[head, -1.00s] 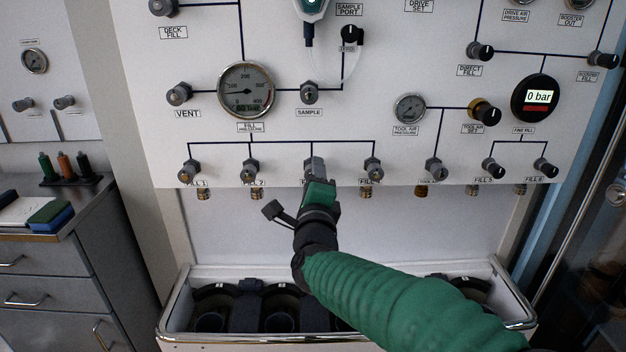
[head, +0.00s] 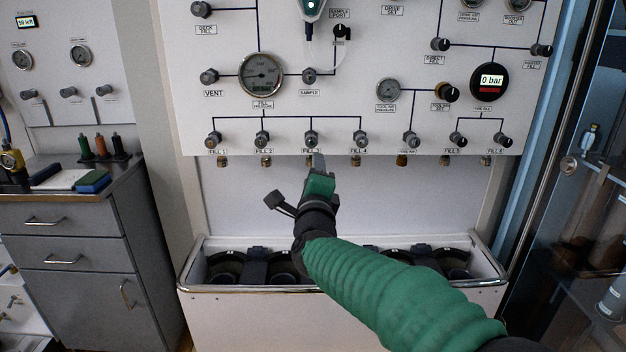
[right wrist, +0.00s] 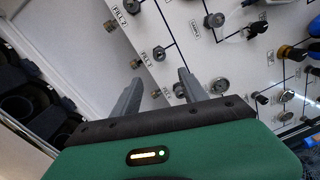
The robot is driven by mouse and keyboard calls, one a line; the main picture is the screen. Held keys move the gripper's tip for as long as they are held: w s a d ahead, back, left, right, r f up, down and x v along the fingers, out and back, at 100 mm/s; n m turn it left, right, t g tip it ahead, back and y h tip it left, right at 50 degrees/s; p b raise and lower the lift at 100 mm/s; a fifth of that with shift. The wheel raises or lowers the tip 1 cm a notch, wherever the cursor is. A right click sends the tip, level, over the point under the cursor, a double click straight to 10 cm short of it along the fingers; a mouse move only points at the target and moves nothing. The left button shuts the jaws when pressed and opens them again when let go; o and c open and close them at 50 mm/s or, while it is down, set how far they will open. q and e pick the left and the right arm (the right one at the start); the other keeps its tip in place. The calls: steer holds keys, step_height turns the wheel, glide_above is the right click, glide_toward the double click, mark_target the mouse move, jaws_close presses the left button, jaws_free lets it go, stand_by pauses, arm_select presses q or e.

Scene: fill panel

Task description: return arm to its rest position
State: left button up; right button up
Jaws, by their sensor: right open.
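My right arm (head: 395,290), in a green ribbed sleeve, reaches in from the lower right in the head view. Its gripper (head: 318,160) is in front of the panel (head: 400,130), its tip just below the FILL 3 knob (head: 311,138) in the picture. In the right wrist view, the two grey fingers of this gripper (right wrist: 161,79) stand apart with nothing held between them. The panel and its knobs lie beyond them, tilted in that view. My left gripper is in neither view.
Below the panel stands a white trough (head: 340,286) with dark round holders. A glass-fronted cabinet (head: 590,230) is at right.

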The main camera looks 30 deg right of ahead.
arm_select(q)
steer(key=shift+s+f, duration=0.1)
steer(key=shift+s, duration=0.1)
arm_select(e)
steer(key=shift+f, duration=0.25)
steer(key=shift+s, duration=0.15)
